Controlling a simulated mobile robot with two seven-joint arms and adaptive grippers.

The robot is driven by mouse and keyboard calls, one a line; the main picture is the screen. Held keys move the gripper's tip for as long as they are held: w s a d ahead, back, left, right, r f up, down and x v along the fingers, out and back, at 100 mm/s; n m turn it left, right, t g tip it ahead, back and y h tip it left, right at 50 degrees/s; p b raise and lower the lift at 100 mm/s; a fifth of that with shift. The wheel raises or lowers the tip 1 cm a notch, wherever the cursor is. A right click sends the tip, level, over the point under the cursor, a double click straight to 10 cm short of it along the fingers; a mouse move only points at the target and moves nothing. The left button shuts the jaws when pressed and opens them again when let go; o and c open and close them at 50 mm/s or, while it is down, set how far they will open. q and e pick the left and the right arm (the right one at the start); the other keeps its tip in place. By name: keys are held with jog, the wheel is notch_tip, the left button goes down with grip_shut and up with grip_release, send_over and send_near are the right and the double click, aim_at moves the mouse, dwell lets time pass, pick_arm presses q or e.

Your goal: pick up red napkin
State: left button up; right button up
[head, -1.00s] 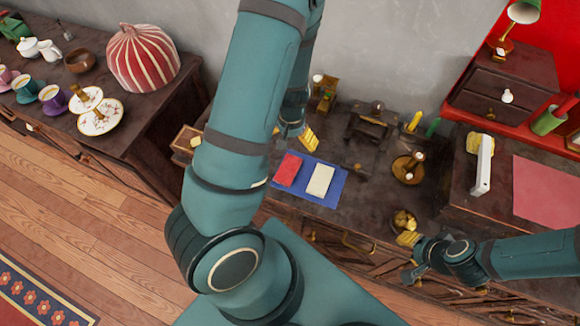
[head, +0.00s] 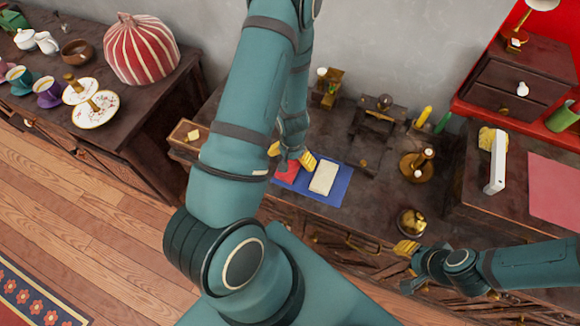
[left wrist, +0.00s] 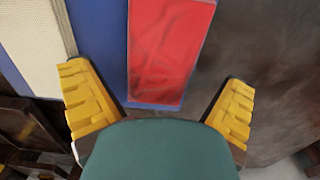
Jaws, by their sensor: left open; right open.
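The red napkin (head: 287,172) lies on a blue mat (head: 335,192) on the dark wooden table, beside a cream napkin (head: 323,178). In the head view my left gripper (head: 291,160) is over the red napkin and hides part of it. In the left wrist view the red napkin (left wrist: 168,50) shows ahead, between the line of the two yellow fingers of my open left gripper (left wrist: 160,105). Nothing is between those fingers. My right gripper (head: 405,262) is open at the table's front edge, away from the napkin; its fingers show only partly.
A brass bowl (head: 411,221) and a candle holder (head: 417,164) stand right of the mat. A small wooden stand (head: 375,125) is behind it. An open wooden box (head: 186,137) is at the table's left end. A white device (head: 497,160) stands on the right.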

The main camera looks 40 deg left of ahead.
pick_arm(q)
jog(key=shift+f, duration=0.25)
jog(key=c, duration=1.3)
jog(key=shift+r, duration=0.15)
